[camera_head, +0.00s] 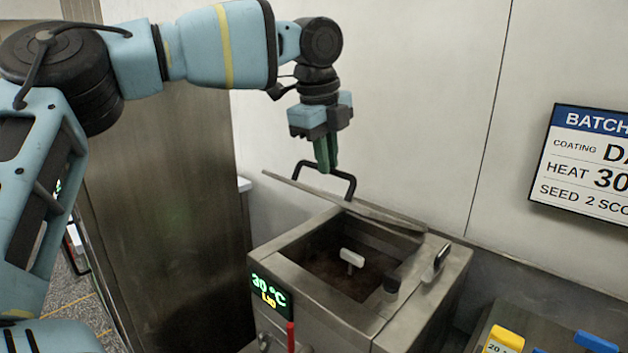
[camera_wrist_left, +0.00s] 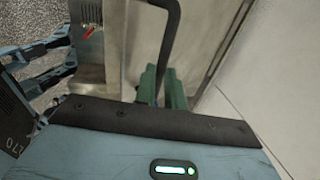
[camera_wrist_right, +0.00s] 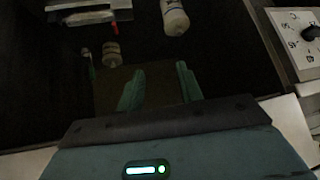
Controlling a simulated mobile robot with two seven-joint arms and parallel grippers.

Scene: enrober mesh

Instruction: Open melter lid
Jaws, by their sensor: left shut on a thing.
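The melter (camera_head: 352,320) is a steel box whose square opening is partly uncovered, showing dark brown contents. Its flat steel lid (camera_head: 385,214) is raised and tilted at the back of the opening. A black bar handle (camera_head: 349,188) stands on the lid. My left gripper (camera_head: 326,170) points down from above and is shut on the handle. In the left wrist view the black handle (camera_wrist_left: 171,40) runs to the green fingers (camera_wrist_left: 162,82). My right gripper (camera_wrist_right: 158,78) shows only in its wrist view, open and empty between its green fingers.
A white-handled tool (camera_head: 352,258) shows inside the opening. The melter's display (camera_head: 270,296) reads 30 °C and LID. A batch sign (camera_head: 590,165) hangs on the wall. A yellow block (camera_head: 503,340) and a blue block (camera_head: 596,342) lie at lower right. A steel cabinet (camera_head: 170,200) stands left.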

